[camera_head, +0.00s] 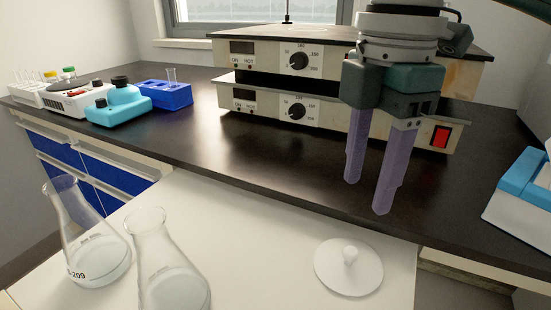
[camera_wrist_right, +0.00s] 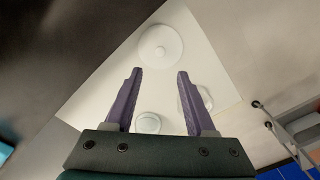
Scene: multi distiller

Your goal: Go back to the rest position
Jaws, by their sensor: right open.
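My right gripper (camera_head: 367,180) hangs down over the black bench on the right of the head view, its purple fingers spread apart with nothing between them. In the right wrist view the open fingers (camera_wrist_right: 156,80) point toward a white surface below. My left gripper is in neither view.
Two glass flasks (camera_head: 90,247) (camera_head: 170,275) and a white knobbed lid (camera_head: 349,268) stand on the white surface (camera_head: 250,240). Behind my right gripper are stacked hot plates (camera_head: 260,102).

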